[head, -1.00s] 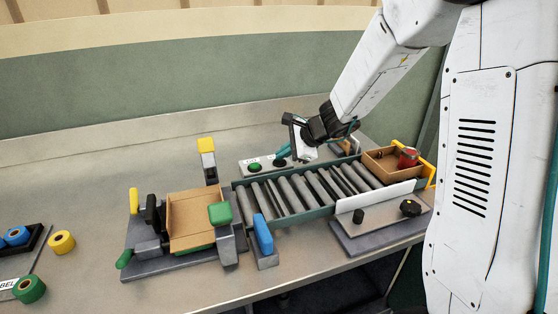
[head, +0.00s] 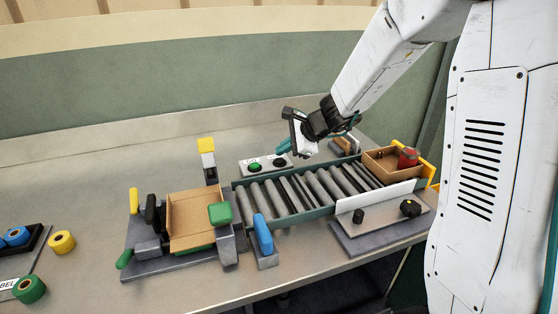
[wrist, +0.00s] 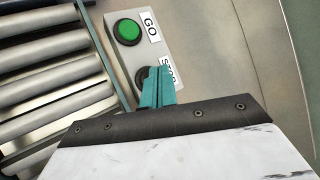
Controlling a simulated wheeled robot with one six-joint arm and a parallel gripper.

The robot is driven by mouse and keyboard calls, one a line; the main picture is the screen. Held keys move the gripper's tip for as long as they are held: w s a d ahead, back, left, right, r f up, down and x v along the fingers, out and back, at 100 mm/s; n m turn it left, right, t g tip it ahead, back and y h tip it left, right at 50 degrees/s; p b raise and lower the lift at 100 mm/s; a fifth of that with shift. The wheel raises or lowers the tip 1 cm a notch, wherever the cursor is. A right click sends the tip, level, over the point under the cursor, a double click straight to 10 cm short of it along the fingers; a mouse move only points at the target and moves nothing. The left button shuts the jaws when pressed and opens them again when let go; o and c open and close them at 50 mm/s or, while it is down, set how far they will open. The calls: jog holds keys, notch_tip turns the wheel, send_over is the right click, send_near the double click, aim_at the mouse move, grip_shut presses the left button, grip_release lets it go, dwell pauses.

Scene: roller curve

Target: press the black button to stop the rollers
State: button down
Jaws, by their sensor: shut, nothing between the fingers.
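The black button (head: 280,162) sits beside the green button (head: 255,167) on a pale control box (head: 267,170) behind the rollers (head: 300,190). In the wrist view the black button (wrist: 141,78) is next to the STOP label (wrist: 168,72) and partly hidden by my fingertips. The green button (wrist: 128,31) is by the GO label. My gripper (head: 289,149) is shut and empty, with its teal fingers (wrist: 158,80) pointing toward the black button. In the head view it appears above the control box, apart from the button.
An open cardboard box (head: 383,172) with a red can (head: 408,157) stands at the rollers' right end. Another cardboard box (head: 190,235) sits in a fixture at the left end. A yellow-topped post (head: 206,146) stands behind it. The table behind the control box is clear.

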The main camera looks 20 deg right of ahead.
aim_at(283, 162)
jog(key=shift+r, duration=2.5)
jog(key=shift+s+a+n, duration=0.2)
jog(key=shift+s+n, duration=0.05)
jog(key=shift+n, duration=0.15)
jog(key=s+n, duration=0.1)
jog(key=s+f+n+g, duration=0.1)
jog(key=s, duration=0.1)
jog(key=s+a+n+g, duration=0.1)
jog(key=s, duration=0.1)
jog(key=shift+a+f+y, duration=0.1)
jog(key=shift+f+y, duration=0.2)
jog(key=shift+f, duration=0.1)
jog(key=s+d+r+n+g+h, duration=0.1)
jog(key=s+n, duration=0.4)
jog(key=s, duration=0.5)
jog(key=s+d+r+n+g+h, duration=0.1)
jog(key=s+r+n+h, duration=0.2)
jog(key=s, duration=0.8)
jog(key=s+d+r+n+g+h, duration=0.1)
jog(key=s+r+n+h, duration=0.1)
jog(key=s+n, duration=0.4)
jog(key=s+r, duration=0.1)
jog(key=s, duration=0.3)
jog(key=shift+s+d+n+h, duration=0.3)
jog(key=shift+s+n+h, duration=0.1)
